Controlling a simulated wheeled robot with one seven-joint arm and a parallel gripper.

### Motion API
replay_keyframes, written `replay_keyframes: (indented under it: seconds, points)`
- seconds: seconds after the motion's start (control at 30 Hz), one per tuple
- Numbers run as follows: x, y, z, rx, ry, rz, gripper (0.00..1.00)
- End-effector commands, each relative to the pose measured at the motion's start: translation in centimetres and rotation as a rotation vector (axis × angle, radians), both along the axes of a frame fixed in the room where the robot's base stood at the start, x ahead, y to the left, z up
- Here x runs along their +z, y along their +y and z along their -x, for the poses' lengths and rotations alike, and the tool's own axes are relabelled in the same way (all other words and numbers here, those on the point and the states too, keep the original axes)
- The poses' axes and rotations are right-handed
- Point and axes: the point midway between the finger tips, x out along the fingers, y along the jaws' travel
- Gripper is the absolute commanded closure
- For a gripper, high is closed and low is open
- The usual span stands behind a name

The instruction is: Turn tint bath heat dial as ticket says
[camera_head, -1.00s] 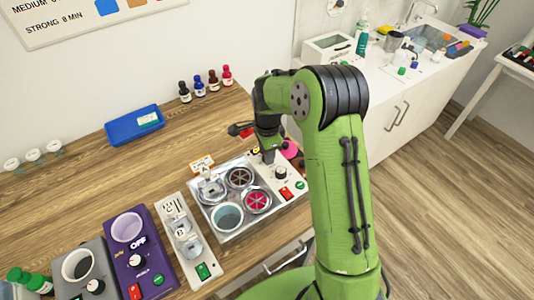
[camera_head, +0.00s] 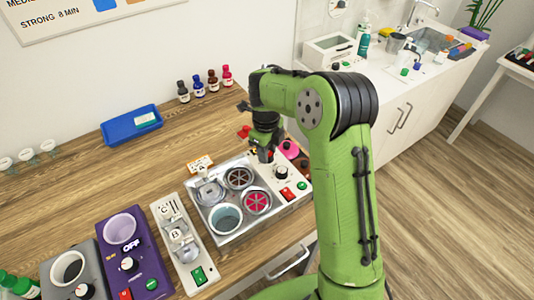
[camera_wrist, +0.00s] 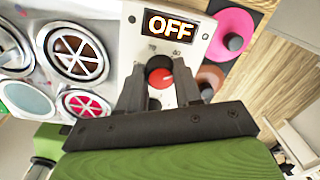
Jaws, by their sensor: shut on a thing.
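The tint bath (camera_head: 211,233) is a steel unit with four round wells and a white control panel at its right. My gripper (camera_head: 268,158) points down onto this panel. In the wrist view my gripper (camera_wrist: 160,72) is shut on a red-topped dial (camera_wrist: 160,77), with a finger on either side. Scale numbers show beyond the dial, and the panel display (camera_wrist: 168,25) reads OFF. My gripper hides the held dial in the head view. A second, dark dial (camera_head: 281,172) is nearer on the panel. A paper slip (camera_head: 147,119) lies in the blue tray, too small to read.
Red (camera_head: 287,194) and green (camera_head: 302,185) switches sit at the panel's near end. A pink round thing (camera_head: 289,149) stands just right of the panel. A purple heater (camera_head: 147,250) and a white lettered unit (camera_head: 190,262) stand left.

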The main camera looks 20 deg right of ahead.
Motion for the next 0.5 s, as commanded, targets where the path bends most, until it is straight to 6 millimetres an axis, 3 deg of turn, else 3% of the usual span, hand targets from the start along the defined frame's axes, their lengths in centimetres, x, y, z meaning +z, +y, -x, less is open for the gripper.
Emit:
replay_keyframes:
  seconds: [0.5]
  points:
    - [-0.09,-0.10,-0.27,-0.436,-0.008,-0.002,0.96]
